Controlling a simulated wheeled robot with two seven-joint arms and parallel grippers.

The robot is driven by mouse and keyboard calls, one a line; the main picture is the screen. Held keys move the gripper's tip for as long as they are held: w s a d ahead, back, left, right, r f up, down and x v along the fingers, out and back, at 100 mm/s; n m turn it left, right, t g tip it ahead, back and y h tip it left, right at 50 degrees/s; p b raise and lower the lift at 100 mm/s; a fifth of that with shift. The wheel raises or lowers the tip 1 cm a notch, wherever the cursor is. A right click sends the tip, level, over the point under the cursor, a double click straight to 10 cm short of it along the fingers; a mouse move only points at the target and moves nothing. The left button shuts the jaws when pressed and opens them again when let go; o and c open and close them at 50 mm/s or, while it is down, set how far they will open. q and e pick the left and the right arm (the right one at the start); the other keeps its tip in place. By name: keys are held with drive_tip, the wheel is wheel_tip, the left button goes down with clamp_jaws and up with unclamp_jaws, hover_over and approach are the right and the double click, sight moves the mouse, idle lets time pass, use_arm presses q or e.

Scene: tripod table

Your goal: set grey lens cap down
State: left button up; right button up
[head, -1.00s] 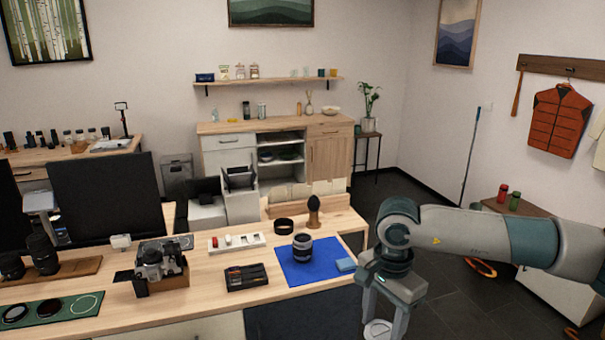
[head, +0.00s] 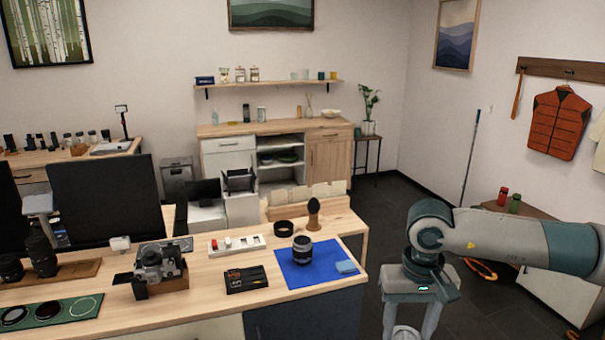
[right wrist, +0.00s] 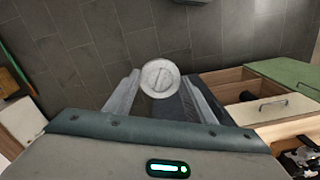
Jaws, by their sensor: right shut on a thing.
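The grey lens cap (right wrist: 160,78) is a pale round disc in the right wrist view, with its face toward the camera. My right gripper (right wrist: 162,92) is shut on the cap, with a finger on each side. In the head view the cap (head: 406,332) shows partly at the bottom edge, between the fingers of my right gripper (head: 405,322). The gripper points down, over the dark floor, right of the wooden table (head: 205,295) and apart from it. My left gripper is not in view.
A blue mat (head: 291,277) with a lens (head: 302,249) and a light blue cloth (head: 346,267) lies at the table's right end. A black tray (head: 246,279), a white tray (head: 237,244) and a camera (head: 158,264) stand left of it. Bare wood shows along the table's front.

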drive_tip(key=shift+d, duration=0.1)
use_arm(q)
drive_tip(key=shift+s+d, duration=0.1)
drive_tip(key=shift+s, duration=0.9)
